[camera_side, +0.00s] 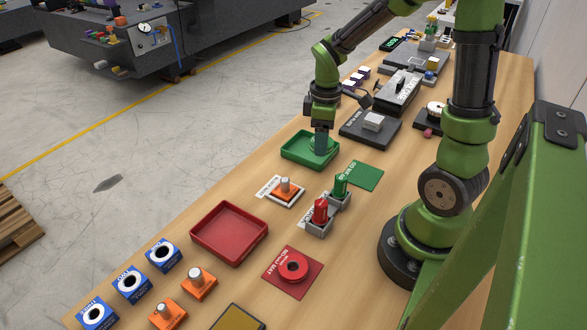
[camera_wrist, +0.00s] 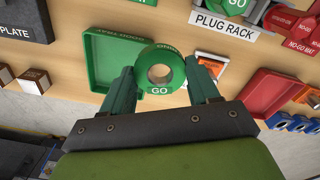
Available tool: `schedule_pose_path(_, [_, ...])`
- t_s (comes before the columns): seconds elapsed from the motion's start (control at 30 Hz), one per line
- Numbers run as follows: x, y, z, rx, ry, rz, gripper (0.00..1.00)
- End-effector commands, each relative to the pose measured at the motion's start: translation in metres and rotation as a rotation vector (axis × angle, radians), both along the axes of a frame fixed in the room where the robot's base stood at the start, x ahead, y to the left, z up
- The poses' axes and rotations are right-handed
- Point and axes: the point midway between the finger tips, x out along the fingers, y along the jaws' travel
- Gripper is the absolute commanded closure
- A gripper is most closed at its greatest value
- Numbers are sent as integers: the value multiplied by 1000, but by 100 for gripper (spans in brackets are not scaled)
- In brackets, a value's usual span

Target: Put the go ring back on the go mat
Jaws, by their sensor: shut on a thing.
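The green go ring (camera_wrist: 146,66) is between the two fingers of my gripper (camera_wrist: 162,76), which is shut on it. Its GO label faces the wrist camera. In the side view my gripper (camera_side: 320,146) points down over the green tray (camera_side: 296,154), and the ring is mostly hidden by the fingers. Whether the ring touches the tray floor cannot be told. The green go mat (camera_side: 363,177) lies flat and bare to the right of the tray; only its edge shows at the top of the wrist view (camera_wrist: 135,3).
The plug rack (camera_side: 320,228) with a red and a green plug stands near the go mat. An orange block (camera_side: 287,195) with a pin sits in front of the tray. A dark plate (camera_side: 368,130) lies behind. A red tray (camera_side: 228,262) and red mat (camera_side: 305,284) are nearer.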

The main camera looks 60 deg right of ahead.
Motion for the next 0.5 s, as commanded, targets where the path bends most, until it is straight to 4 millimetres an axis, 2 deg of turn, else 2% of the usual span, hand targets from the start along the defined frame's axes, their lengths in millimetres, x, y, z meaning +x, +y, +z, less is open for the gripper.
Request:
schedule_pose_path(0.03, [-14, -18, 1, 0, -2, -62, 78])
schedule_pose_path(0.1, [-33, -37, 0, -1, -2, -125, 78])
schedule_pose_path(0.2, [-59, -55, -1, 1, 1, -198, 78])
schedule_pose_path(0.3, [-79, -65, -4, 3, 6, -241, 78])
schedule_pose_path(0.4, [-92, -66, -8, 6, 11, -247, 78])
schedule_pose_path(0.5, [-94, -63, -13, 9, 17, -218, 78])
